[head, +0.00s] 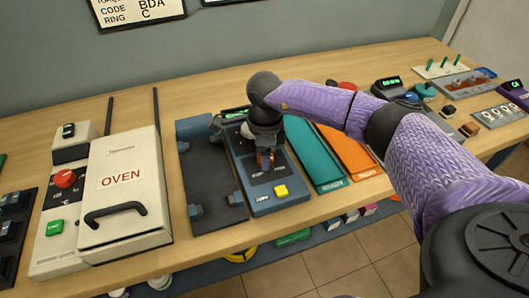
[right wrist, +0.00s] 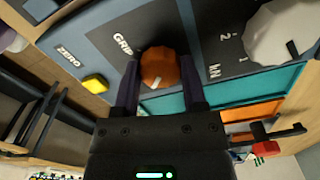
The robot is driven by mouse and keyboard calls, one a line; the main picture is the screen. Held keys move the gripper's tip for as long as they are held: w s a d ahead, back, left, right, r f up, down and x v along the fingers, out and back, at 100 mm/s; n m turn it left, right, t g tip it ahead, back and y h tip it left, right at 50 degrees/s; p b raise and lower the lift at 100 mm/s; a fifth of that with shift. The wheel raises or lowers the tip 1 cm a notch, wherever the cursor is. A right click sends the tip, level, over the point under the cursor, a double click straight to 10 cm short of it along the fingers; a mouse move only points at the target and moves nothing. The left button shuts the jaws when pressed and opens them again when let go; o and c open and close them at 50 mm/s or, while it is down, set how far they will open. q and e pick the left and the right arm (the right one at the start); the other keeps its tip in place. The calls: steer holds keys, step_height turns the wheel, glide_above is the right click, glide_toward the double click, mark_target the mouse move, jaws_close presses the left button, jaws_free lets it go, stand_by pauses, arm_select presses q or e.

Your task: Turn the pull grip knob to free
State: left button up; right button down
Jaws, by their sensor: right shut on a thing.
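The pull grip knob is an orange-brown round knob (right wrist: 160,68) in the right wrist view, with a short white mark on its lower part. It sits on a dark patch of a blue-grey panel (head: 268,207) beside the word "GRIP". My right gripper (right wrist: 160,82) is around the knob, one finger on each side, shut on it. In the head view my right gripper (head: 266,158) points down at the panel and largely hides the knob. The knob's position labels are too small or hidden to read. My left gripper is not in view.
On the same panel are a yellow button (head: 281,191) and a large white knob (right wrist: 282,32) with a kN scale. A dark fixture (head: 222,205) stands left of it, then a white oven (head: 125,190). Teal (head: 318,160) and orange (head: 352,155) trays lie to the right.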

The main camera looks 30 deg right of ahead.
stand_by(0.4)
steer(key=shift+c, duration=0.7)
jaws_free()
step_height(320, 180, up, 10)
steer(key=p, duration=0.2)
